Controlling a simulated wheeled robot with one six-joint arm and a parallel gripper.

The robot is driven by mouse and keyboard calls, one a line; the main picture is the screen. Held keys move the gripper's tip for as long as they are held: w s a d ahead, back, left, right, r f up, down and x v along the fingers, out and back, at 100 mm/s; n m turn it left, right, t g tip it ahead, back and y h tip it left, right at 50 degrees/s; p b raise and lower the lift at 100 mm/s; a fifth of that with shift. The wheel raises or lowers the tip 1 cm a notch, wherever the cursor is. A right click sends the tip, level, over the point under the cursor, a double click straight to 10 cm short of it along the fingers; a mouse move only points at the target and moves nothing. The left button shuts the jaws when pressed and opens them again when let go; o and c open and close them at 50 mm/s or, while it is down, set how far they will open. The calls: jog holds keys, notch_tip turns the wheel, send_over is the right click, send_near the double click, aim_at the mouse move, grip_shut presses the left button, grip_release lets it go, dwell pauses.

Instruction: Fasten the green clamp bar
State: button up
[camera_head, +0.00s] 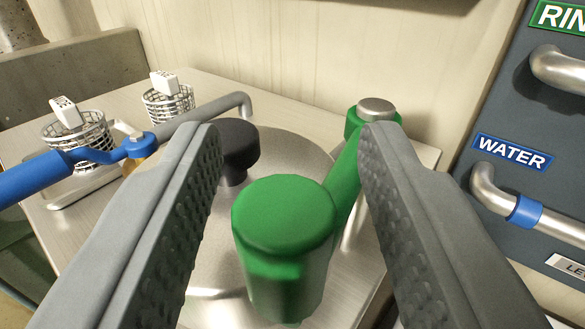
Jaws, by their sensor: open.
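The green clamp bar (346,182) runs from a thick green knob end (284,240) at the near side to a green pivot with a metal cap (375,108) at the far right. It lies over the round metal lid (290,150) of the kettle. My gripper (285,140) is open, with one finger left and one right of the bar. The knob end is between the fingers, and the right fingertip overlaps the bar's far part in the picture. I cannot tell whether a finger touches it. The underside of the knob end and its seat are hidden.
A black knob (238,146) stands on the lid. A grey spout (210,108) and a blue-handled lever (35,178) are at left. Two wire baskets (168,104) hold white blocks (164,83). A panel with a WATER label (512,152) and metal pipes is at right.

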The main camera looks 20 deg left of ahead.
jog(key=v, duration=1.6)
jog(key=shift+s, duration=0.15)
jog(key=shift+d, duration=0.1)
